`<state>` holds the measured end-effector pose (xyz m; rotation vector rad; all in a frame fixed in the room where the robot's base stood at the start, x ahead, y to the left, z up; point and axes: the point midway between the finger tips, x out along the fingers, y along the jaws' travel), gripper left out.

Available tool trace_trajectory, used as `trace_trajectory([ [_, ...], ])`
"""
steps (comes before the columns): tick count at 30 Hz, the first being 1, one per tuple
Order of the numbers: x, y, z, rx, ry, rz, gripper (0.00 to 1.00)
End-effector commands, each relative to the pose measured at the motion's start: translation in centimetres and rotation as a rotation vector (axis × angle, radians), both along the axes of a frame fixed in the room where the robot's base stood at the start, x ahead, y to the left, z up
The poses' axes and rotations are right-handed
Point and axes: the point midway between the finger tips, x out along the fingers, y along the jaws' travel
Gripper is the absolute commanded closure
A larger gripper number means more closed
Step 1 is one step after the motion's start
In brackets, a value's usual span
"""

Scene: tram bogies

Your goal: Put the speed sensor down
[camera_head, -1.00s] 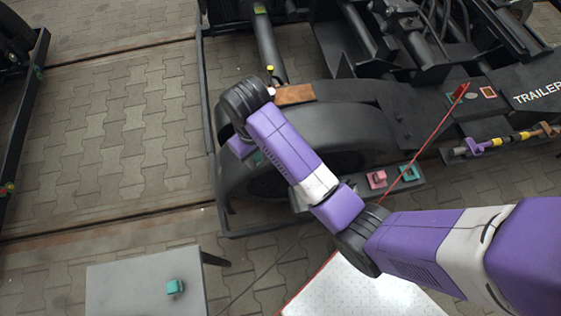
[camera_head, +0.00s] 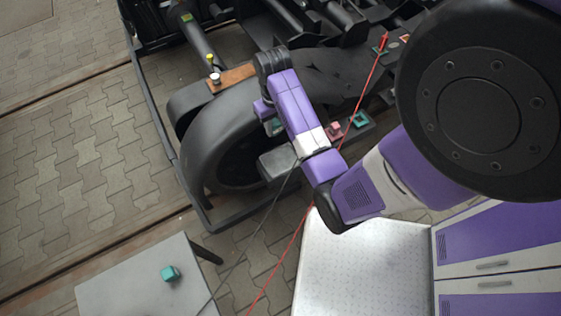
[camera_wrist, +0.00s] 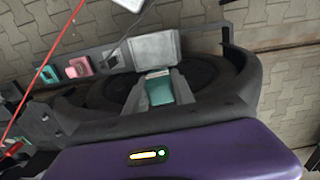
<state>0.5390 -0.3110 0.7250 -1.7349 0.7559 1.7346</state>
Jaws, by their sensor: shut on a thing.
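My gripper (camera_wrist: 158,92) is shut on a teal block, which I take to be the speed sensor (camera_wrist: 159,89). Its grey fingers sit on either side of the block. In the head view the teal block (camera_head: 274,127) shows just under my purple gripper, in front of the dark wheel (camera_head: 205,150). A grey flat-topped box (camera_head: 279,164) lies close to it; in the wrist view the box (camera_wrist: 153,46) appears just beyond the block. I cannot tell whether the block touches anything.
A pink block (camera_head: 334,131) and a teal square piece (camera_head: 359,120) sit on the bogie's dark ledge. A grey table (camera_head: 130,280) at lower left carries another teal block (camera_head: 170,273). A red line and a dark cable cross the view. A white-topped cabinet (camera_head: 365,260) stands at lower right.

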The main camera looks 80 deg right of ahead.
Motion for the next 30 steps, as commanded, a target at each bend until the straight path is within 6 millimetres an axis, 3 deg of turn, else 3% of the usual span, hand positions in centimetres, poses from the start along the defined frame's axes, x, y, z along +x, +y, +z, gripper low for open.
trace_trajectory([
  [3, -1.5, -0.8, -0.5, -0.001, 0.001, -0.037, 1.0],
  [7, -1.8, -0.9, -2.3, 0.002, 0.003, -0.044, 1.0],
  [22, -1.7, -0.9, -14.1, 0.002, 0.003, -0.042, 1.0],
  [30, -1.6, -0.9, -16.7, -0.001, 0.0, -0.041, 1.0],
])
